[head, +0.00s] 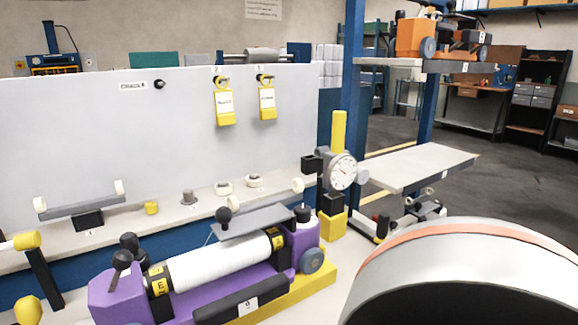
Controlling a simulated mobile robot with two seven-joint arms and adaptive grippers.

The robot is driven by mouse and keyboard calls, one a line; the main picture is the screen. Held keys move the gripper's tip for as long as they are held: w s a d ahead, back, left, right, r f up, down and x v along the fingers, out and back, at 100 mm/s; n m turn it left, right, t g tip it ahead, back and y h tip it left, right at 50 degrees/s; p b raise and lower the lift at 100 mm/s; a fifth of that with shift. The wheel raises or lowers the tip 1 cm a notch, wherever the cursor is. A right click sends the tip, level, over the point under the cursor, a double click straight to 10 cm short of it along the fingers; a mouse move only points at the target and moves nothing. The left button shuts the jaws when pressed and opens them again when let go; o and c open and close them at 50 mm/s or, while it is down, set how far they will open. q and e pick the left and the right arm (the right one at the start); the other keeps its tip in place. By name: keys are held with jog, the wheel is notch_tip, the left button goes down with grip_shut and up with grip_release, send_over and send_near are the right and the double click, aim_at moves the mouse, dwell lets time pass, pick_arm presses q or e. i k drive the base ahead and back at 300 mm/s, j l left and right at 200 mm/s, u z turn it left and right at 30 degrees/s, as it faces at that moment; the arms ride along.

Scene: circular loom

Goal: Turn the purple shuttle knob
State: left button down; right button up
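The purple shuttle (105,292) lies at the lower middle with a white thread roll (222,263) along its top. A round grey-blue knob (312,260) sits on its right end. Black ball knobs stand on its left end (122,259) and right end (303,213), and another black ball (224,215) is on the grey plate above the roll. Nothing touches any of these knobs. Neither of my grippers is in view.
A dial gauge (343,172) on a yellow and black post stands behind the shuttle's right end. A large grey ring (450,275) with an orange band fills the lower right. A grey bracket (80,207) stands at left. Two yellow tags (226,108) (267,104) hang on the panel.

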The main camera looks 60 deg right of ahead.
aim_at(302, 212)
jog(key=z, duration=1.65)
